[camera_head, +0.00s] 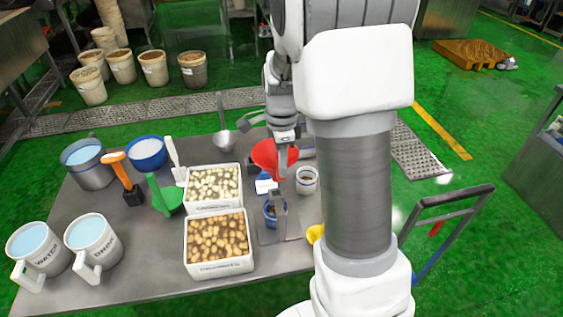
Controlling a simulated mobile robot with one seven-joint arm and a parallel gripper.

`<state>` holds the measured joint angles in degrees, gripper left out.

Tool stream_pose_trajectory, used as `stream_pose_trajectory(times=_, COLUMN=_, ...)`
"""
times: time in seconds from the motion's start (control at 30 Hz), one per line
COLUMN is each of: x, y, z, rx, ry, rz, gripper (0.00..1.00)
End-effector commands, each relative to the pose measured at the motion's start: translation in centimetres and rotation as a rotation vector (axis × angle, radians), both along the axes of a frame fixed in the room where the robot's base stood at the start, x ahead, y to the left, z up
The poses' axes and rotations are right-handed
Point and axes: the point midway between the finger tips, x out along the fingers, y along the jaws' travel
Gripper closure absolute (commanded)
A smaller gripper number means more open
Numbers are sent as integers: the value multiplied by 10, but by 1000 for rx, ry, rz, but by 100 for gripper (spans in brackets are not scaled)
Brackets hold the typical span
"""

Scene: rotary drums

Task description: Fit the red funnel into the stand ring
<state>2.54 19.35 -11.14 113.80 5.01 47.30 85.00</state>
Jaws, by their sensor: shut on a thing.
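The red funnel (265,157) is held above the table, its wide red cone showing left of my arm. My gripper (284,146) is at the funnel and is shut on it; the fingertips are partly hidden. A grey metal stand with a flat base (264,236) is below and slightly nearer. The stand ring is hard to make out, near the upright just under the funnel. I cannot tell whether the funnel's spout touches it.
White boxes of pale pieces (211,207) and brown pieces (190,262) sit left of the stand. A white cup (307,180) stands to its right. Mugs (94,243), a blue bowl (147,152), an orange-handled tool (117,168) and a ladle (224,141) occupy the table's left and back.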

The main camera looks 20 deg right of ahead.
Motion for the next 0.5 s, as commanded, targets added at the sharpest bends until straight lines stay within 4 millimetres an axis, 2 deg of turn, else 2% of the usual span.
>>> stream_pose_trajectory(times=0.5, x=0, y=0, z=-48, rx=0, ry=0, rz=0, gripper=100)
